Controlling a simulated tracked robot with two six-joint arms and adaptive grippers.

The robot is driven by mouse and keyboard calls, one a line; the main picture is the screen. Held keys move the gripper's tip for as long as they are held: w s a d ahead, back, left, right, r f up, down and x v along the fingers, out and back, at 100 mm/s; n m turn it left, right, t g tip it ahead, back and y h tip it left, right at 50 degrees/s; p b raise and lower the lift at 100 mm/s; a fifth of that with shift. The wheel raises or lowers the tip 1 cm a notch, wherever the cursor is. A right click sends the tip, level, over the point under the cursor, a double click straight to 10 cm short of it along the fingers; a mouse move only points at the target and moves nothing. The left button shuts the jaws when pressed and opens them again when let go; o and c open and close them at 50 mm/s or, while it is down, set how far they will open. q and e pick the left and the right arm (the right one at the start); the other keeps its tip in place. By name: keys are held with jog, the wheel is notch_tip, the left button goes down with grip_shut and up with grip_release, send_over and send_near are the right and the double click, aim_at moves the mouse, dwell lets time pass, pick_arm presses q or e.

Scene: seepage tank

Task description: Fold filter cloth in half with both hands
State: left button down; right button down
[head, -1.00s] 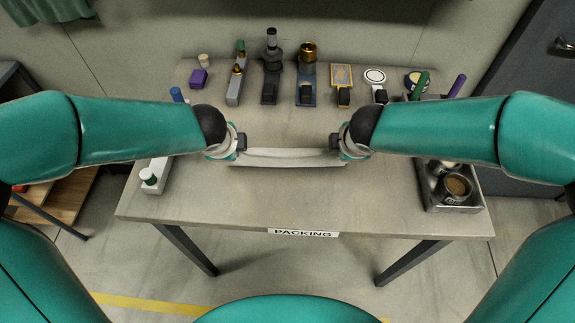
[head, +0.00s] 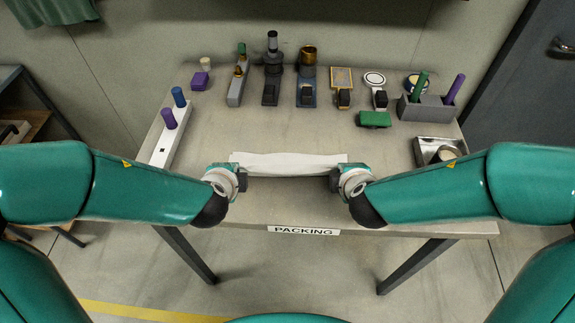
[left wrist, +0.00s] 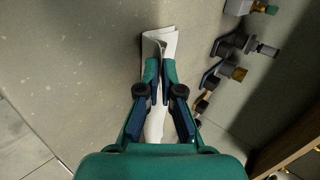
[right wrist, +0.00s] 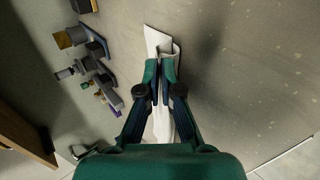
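The white filter cloth (head: 290,163) stretches between my two grippers over the middle of the table in the head view. A wavy upper edge and a thicker lower band show. My left gripper (head: 240,180) is at its left end and my right gripper (head: 336,181) at its right end. In the left wrist view the fingers (left wrist: 161,85) are closed on the cloth (left wrist: 163,38), which shows beyond and below them. In the right wrist view the fingers (right wrist: 163,85) are likewise closed on the cloth (right wrist: 158,42). How the layers lie at the pinch is partly hidden.
The table (head: 300,208) is clear in front of and behind the cloth. A white rack with pegs (head: 172,145) stands left. Tools line the back, with a green block (head: 374,119) nearer. A grey holder (head: 426,112) and metal tray (head: 424,148) stand right.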

pick_arm(q)
jog(key=shift+s+f+t, duration=0.3)
jog(key=shift+f+t, duration=0.1)
pick_arm(e)
jog(key=shift+s+f+t, duration=0.35)
jog(key=shift+f+t, duration=0.05)
pick_arm(q)
jog(key=shift+s+b, duration=0.15)
jog(key=shift+b, duration=0.15)
pick_arm(e)
jog(key=shift+s, duration=0.15)
pick_arm(q)
jog(key=c, duration=1)
grip_release()
jog(key=shift+c, duration=0.2)
pick_arm(e)
jog(key=c, duration=1)
grip_release()
jog(key=shift+c, duration=0.2)
